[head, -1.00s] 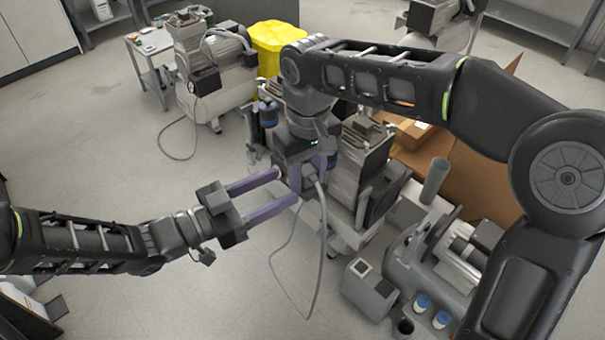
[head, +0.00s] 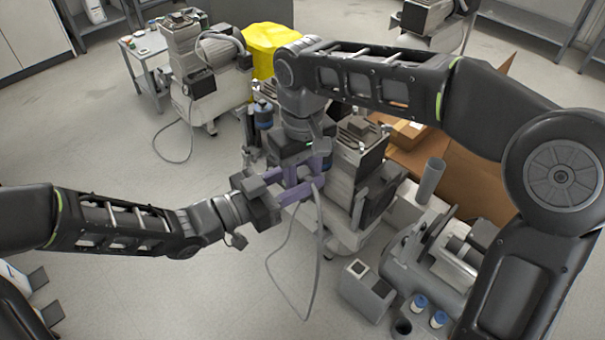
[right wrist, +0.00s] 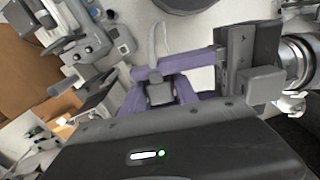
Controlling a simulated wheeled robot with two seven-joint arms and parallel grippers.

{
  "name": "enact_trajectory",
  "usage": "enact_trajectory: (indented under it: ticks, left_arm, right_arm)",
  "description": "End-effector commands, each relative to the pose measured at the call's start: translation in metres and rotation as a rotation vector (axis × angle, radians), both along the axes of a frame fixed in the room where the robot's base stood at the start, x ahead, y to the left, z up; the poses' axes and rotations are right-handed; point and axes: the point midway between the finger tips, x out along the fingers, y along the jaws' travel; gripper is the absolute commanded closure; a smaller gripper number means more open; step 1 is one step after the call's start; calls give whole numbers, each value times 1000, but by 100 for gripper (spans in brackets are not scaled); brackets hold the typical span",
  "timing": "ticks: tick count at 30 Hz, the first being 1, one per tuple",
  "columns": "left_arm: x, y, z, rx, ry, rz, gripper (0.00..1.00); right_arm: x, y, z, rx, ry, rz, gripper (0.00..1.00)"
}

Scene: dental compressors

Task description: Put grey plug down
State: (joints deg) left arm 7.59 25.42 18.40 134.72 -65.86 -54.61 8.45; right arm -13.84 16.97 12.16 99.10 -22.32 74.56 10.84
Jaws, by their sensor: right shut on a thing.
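The grey plug (right wrist: 160,93) sits between the purple fingers of my right gripper (right wrist: 159,97) in the right wrist view, and the gripper is shut on it. A grey cable (head: 288,250) hangs from the plug in a loop toward the floor. In the head view my right gripper (head: 306,178) points down at the centre, and the plug is mostly hidden there by fingers. My left gripper (head: 292,184) reaches in from the left with its fingers apart, close to the plug. One of its purple fingers (right wrist: 180,66) crosses just beyond the plug in the right wrist view. I cannot tell whether it touches.
A compressor (head: 352,165) stands right behind my right gripper. Another machine with a cylinder (head: 430,180) and a small grey box (head: 368,290) are at lower right.

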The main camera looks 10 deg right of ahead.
Motion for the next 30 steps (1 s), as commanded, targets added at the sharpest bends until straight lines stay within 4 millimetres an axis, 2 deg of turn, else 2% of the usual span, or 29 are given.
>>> enact_trajectory:
  ticks: [2, 13, 19, 20, 28, 30]
  left_arm:
    - [0, 0, 0, 0, 0, 0, 69]
    - [0, 0, 0, 0, 0, 0, 99]
    - [0, 0, 0, 0, 0, 0, 100]
    - [0, 0, 0, -1, 0, -1, 100]
    - [0, 0, 0, -1, 0, 0, 100]
    - [0, 0, 0, -1, 0, 0, 100]
  right_arm:
    - [0, 0, 0, 0, 0, 0, 100]
    - [0, 0, 0, 0, -1, 0, 100]
    - [0, 0, 0, 0, -1, 0, 100]
    - [0, 0, 0, 0, -1, 0, 63]
    - [0, 0, 0, 0, 0, 0, 41]
    - [0, 0, 0, 0, 0, 0, 39]
